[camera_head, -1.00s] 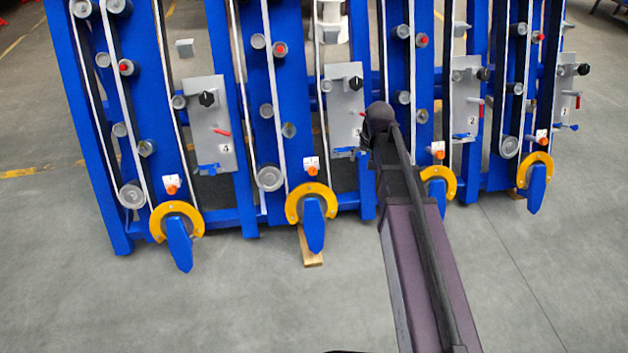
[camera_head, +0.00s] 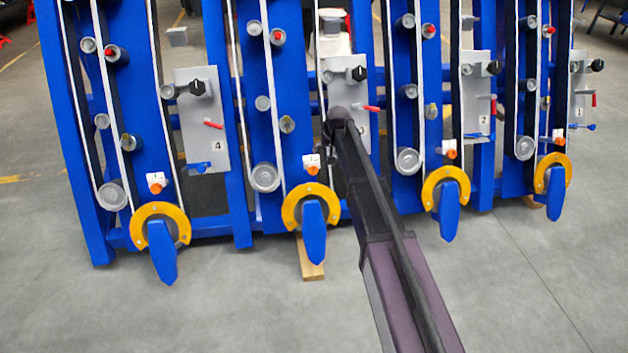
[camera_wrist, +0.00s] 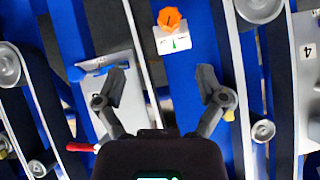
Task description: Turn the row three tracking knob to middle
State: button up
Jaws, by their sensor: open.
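An orange knob (camera_head: 312,170) sits on a small white label on the second blue row from the left, the row beside the plate just right of plate 4. In the wrist view, the orange knob (camera_wrist: 169,18) is at the top centre, above a white label with a green mark. My gripper (camera_wrist: 161,84) is open and empty, its two fingers spread wide. The knob lies beyond the fingertips, apart from them.
Similar orange knobs sit on the other rows, such as the leftmost one (camera_head: 155,182). Grey plates carry black knobs and red levers, such as plate 4 (camera_head: 200,140). Yellow rings (camera_head: 160,212) with blue levers project below. Rollers and belts are close around. The floor in front is clear.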

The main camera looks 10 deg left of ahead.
aim_at(314, 168)
jog(key=shift+w+a+f+b, duration=0.8)
jog(key=shift+w+a+f, duration=0.3)
jog(key=shift+f, duration=0.1)
jog(key=shift+f, duration=0.1)
jog(key=b+x, duration=1.2)
jog(key=x, duration=0.1)
jog(key=shift+w+a+f+b, duration=0.15)
jog(key=shift+f+b, duration=0.05)
jog(key=shift+b, duration=0.1)
jog(key=c, duration=1.1)
